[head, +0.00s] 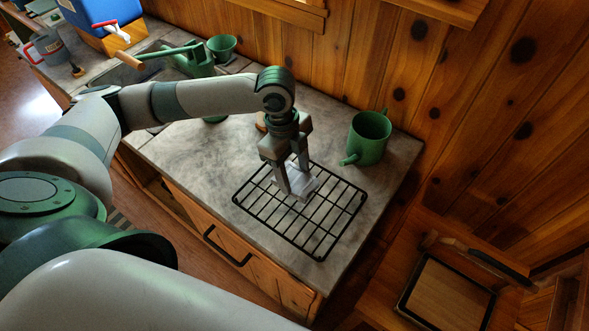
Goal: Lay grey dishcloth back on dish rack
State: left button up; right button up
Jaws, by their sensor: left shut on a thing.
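The dish rack (335,220) is a flat black wire grid lying on the grey countertop. My left gripper (294,190) points down over the rack's upper left part. It is shut on the grey dishcloth (302,187), a small pale grey folded piece at the fingertips, partly hidden by the fingers. The cloth is at or just above the wires; I cannot tell whether it touches them. My right gripper is not in view.
A green pitcher (368,138) stands close behind the rack, near the wall. A green watering can (190,60), a green cup (222,46) and a blue container (98,14) stand farther left.

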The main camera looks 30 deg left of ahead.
pick_arm(q)
jog(key=shift+f+b, duration=0.75)
jog(key=shift+f, duration=1.3)
jog(key=shift+f+b, duration=0.4)
jog(key=shift+f, duration=1.85)
jog(key=shift+f, duration=0.2)
jog(key=o, duration=1.5)
jog(key=shift+c, duration=0.2)
jog(key=a+r+b, duration=0.1)
jog(key=r, duration=0.4)
jog(key=a+r+b, duration=0.1)
jog(key=r+b, duration=0.1)
jog(key=r, duration=0.3)
jog(key=a+r+b, duration=0.1)
jog(key=r, duration=0.5)
jog(key=shift+w+b, duration=0.25)
jog(key=shift+b, duration=0.05)
jog(key=shift+a+r, duration=0.1)
jog(key=shift+r, duration=0.45)
